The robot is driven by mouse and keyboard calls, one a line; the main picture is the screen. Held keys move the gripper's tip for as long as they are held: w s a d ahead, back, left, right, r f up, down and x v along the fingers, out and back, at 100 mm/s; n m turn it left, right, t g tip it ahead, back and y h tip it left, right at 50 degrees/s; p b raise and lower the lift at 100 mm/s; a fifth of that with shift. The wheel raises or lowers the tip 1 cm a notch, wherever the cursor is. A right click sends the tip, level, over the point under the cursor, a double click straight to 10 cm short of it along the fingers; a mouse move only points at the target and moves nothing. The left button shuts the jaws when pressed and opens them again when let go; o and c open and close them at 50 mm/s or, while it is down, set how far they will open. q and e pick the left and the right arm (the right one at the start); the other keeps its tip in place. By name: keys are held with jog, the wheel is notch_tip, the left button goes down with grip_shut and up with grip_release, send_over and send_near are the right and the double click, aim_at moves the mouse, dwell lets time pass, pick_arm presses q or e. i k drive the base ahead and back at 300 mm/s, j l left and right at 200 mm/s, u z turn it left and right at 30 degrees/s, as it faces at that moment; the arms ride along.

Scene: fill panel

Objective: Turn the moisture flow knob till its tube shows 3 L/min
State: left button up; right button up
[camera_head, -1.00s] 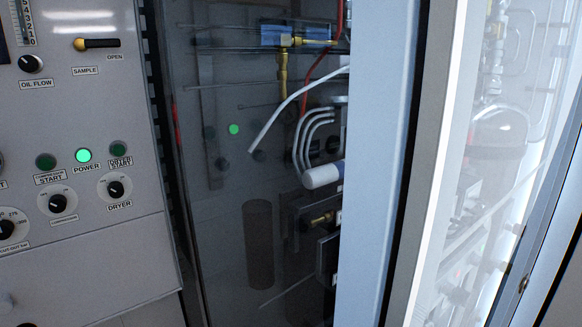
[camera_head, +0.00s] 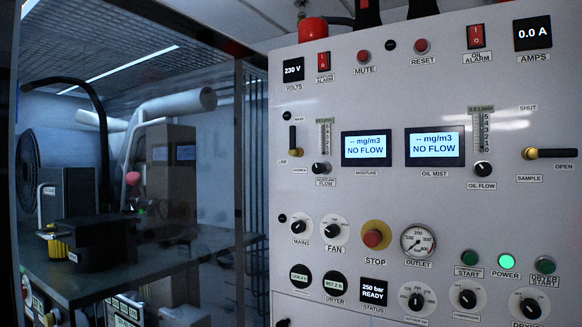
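The moisture flow knob (camera_head: 320,168) is a small black knob on the grey panel, labelled MOISTURE FLOW. Just above it is its flow tube (camera_head: 326,137), a narrow scale; its numbers and any float are too small to read. The moisture display (camera_head: 367,148) to the right reads "-- mg/m3 NO FLOW". Neither of my grippers is in view, and nothing touches the knob.
A similar oil flow knob (camera_head: 482,168) and oil tube (camera_head: 481,132) sit to the right. A small lever (camera_head: 292,139) is left of the moisture tube. Below are the mains knob (camera_head: 301,225), fan knob (camera_head: 334,229) and red stop button (camera_head: 372,238).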

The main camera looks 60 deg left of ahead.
aim_at(318, 169)
jog(key=k+j+u, duration=0.1)
jog(key=u, duration=0.4)
jog(key=j+u, duration=0.15)
jog(key=u, duration=0.3)
jog(key=k+j+u, duration=0.1)
jog(key=u, duration=0.4)
jog(key=j, duration=0.05)
